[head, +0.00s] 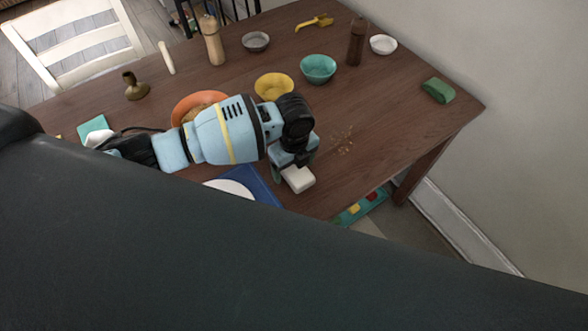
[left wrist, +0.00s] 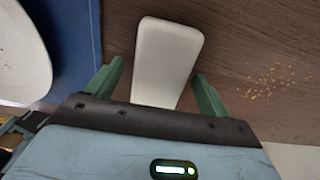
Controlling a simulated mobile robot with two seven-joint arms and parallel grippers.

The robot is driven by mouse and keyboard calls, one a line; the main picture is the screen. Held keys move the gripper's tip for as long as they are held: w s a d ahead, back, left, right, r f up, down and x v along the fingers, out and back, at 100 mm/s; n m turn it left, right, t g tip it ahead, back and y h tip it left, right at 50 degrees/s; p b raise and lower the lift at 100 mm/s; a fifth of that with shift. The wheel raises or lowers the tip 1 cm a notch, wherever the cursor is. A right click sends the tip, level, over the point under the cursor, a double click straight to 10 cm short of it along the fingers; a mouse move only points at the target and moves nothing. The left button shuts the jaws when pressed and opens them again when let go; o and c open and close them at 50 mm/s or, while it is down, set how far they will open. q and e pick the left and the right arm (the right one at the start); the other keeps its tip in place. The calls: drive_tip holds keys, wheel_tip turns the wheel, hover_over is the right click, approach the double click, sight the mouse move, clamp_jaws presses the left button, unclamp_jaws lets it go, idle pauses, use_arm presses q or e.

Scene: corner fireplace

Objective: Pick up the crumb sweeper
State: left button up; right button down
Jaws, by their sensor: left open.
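A white rounded block, which looks like the crumb sweeper (head: 299,180), lies at the near edge of the brown table. It also shows in the left wrist view (left wrist: 168,50), with its near end between my fingers. My left gripper (left wrist: 156,88) is open, one green finger on each side of the block, with a visible gap at least on the right. In the head view my left gripper (head: 290,163) is right above and behind the block, partly hiding it. My right gripper is not in view.
Crumbs (head: 343,140) lie on the table (head: 390,130) right of the sweeper. A blue mat (head: 262,190) with a white plate (head: 230,187) is close on the left. Bowls, a yellow bowl (head: 274,87) and a teal bowl (head: 318,68) among them, stand farther back. The table's right part is mostly clear.

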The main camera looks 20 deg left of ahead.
use_arm(q)
drive_tip(key=shift+f, duration=0.4)
drive_tip(key=c, duration=1.1)
drive_tip(key=shift+r, duration=0.15)
